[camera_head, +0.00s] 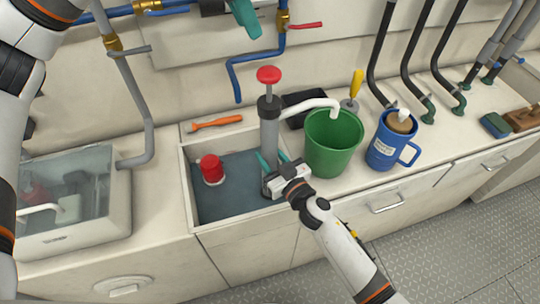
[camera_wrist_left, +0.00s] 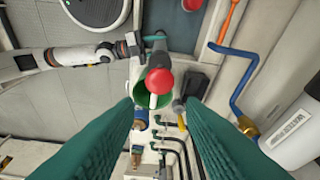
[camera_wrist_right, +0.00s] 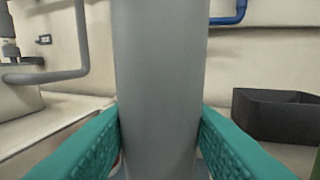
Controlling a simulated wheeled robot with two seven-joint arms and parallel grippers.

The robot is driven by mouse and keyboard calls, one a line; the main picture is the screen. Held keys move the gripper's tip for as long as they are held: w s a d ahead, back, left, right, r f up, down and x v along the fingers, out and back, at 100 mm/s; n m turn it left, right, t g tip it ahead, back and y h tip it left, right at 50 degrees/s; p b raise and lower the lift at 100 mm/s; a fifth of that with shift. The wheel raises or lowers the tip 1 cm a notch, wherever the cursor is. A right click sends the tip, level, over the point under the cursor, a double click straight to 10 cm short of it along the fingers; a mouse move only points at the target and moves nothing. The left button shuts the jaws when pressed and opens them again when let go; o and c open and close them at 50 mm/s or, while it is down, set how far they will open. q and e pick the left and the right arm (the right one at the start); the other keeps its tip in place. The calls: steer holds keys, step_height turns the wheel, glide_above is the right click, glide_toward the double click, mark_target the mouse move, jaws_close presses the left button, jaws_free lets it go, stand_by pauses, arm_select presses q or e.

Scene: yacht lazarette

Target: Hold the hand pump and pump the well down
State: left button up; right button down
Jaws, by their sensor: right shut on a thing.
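The hand pump (camera_head: 269,130) stands upright in the well (camera_head: 188,190), a grey barrel with a dark collar. Its red knob (camera_head: 268,74) sits just above the collar. Dark bluish water (camera_head: 235,205) lies in the well. The pump's white spout (camera_head: 312,105) reaches over the green bucket (camera_head: 335,150). My right gripper (camera_head: 275,175) is shut around the lower barrel, which fills the middle of the right wrist view (camera_wrist_right: 160,80). My left gripper (camera_head: 245,22) is open and empty above the knob, which shows between its fingers in the left wrist view (camera_wrist_left: 160,83).
A red and white device (camera_head: 211,168) sits in the well. A blue mug (camera_head: 382,150) stands right of the bucket. An orange tool (camera_head: 217,122) lies behind the well. A clear-walled box (camera_head: 75,195) is at left. Pipes and valves line the back wall.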

mark_target(269, 70)
steer(key=c, duration=1.5)
jaws_free()
steer(key=c, duration=0.5)
arm_select(q)
steer(key=c, duration=0.3)
arm_select(e)
steer(key=shift+c, duration=0.2)
arm_select(q)
steer(key=shift+d+f+m, duration=0.15)
steer(key=shift+d+m, duration=0.1)
steer(key=shift+m, duration=0.05)
steer(key=c, duration=0.3)
steer(key=d+f+m+y, duration=0.1)
steer(key=m, duration=0.1)
steer(key=d+m+g+y, duration=0.1)
steer(key=shift+w+d+f+m, duration=0.2)
steer(key=shift+w+f+m, duration=0.2)
jaws_close()
steer(key=shift+w+d+f+m+g+y, duration=0.15)
steer(key=shift+d+f+m+y, duration=0.1)
steer(key=shift+m, duration=0.25)
steer(key=shift+w+d+f+m+g+y, duration=0.15)
steer(key=shift+m+y, duration=0.1)
steer(key=shift+m, duration=0.25)
steer(key=shift+w+f+m+y, duration=0.1)
steer(key=shift+w+m+y, duration=0.15)
steer(key=shift+m, duration=0.25)
steer(key=shift+f, duration=2.5)
